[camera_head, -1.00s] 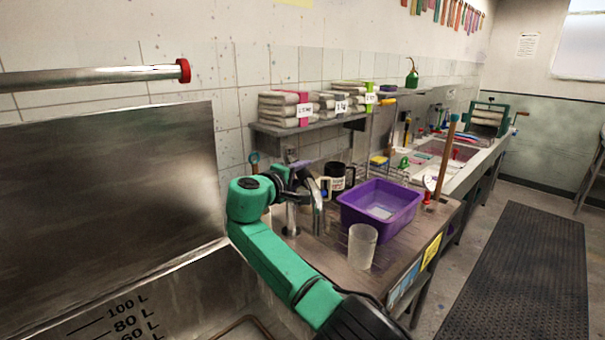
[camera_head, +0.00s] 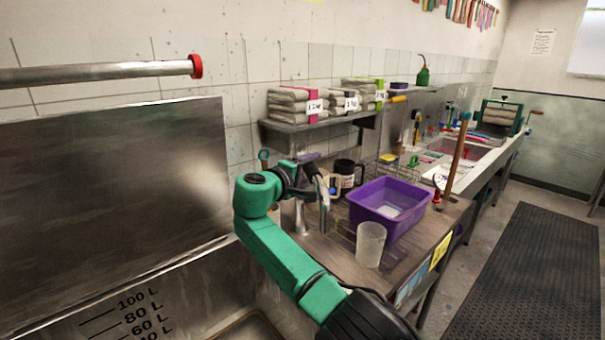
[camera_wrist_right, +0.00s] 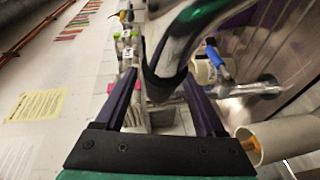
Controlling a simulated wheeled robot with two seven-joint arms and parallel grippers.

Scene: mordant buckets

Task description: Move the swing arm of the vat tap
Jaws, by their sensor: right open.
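The vat tap has a chrome post (camera_head: 300,217) and a curved chrome swing arm (camera_head: 323,190), at the left end of the bench beside the steel vat (camera_head: 110,180). In the right wrist view the thick curved swing arm (camera_wrist_right: 181,42), with a dark collar at its end, runs between my right gripper's fingers. My right gripper (camera_head: 312,180) is open with the fingers on either side of the tube; the wrist view shows both fingers (camera_wrist_right: 165,88). I cannot tell whether either finger touches it. My left gripper is not in view.
A clear beaker (camera_head: 370,245), a purple tub (camera_head: 387,208) and a black mug (camera_head: 347,173) stand close to the right of the tap. A shelf (camera_head: 318,124) with folded cloth hangs behind. A chrome pipe (camera_head: 95,73) with a red end crosses above the vat.

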